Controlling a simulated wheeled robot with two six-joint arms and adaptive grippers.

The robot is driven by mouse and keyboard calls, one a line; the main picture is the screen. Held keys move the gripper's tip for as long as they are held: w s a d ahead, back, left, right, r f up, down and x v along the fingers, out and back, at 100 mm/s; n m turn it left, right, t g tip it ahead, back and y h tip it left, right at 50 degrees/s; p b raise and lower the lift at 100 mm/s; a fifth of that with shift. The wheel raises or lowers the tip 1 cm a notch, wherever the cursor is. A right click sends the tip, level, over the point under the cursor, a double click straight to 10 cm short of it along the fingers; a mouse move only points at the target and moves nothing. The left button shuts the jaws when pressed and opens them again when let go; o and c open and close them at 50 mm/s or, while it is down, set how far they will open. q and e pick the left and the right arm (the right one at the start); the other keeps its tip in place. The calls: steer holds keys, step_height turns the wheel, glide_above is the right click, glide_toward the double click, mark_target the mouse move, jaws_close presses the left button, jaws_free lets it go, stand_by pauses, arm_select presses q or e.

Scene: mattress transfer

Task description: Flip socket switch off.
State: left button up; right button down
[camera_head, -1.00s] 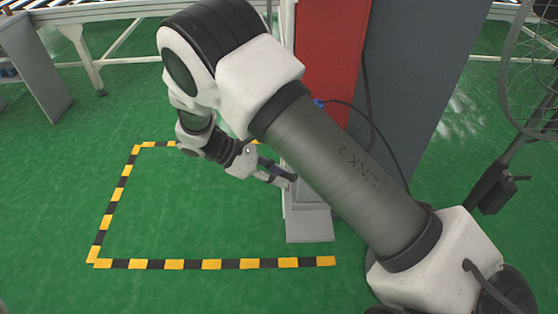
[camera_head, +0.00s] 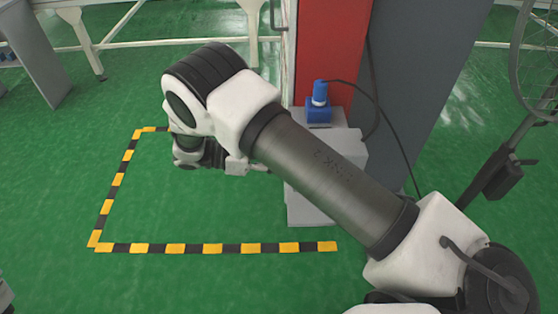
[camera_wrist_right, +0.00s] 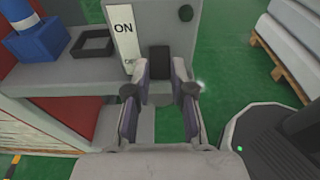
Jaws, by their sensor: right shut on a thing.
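The socket box (camera_head: 312,207) is a grey housing in front of the red panel in the head view. In the right wrist view its face carries a white label (camera_wrist_right: 125,42) reading ON at the top, with a partly covered OFF at the bottom. The black switch (camera_wrist_right: 160,57) is beside the label's lower half. My right gripper (camera_wrist_right: 161,74) has its two fingertips closed in on either side of the switch. In the head view my right gripper (camera_head: 262,169) reaches the box's left side, and the switch is hidden there. My left gripper is out of view.
A blue plug (camera_head: 319,105) with a black cable stands on the box; it also shows in the wrist view (camera_wrist_right: 35,40). A black empty socket frame (camera_wrist_right: 92,43) is next to it. Yellow-black floor tape (camera_head: 210,248) marks clear green floor at the left.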

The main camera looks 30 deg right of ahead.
steer(key=c, duration=1)
jaws_free()
steer(key=v, duration=0.7)
steer(key=shift+w+a, duration=0.15)
steer(key=shift+a, duration=0.05)
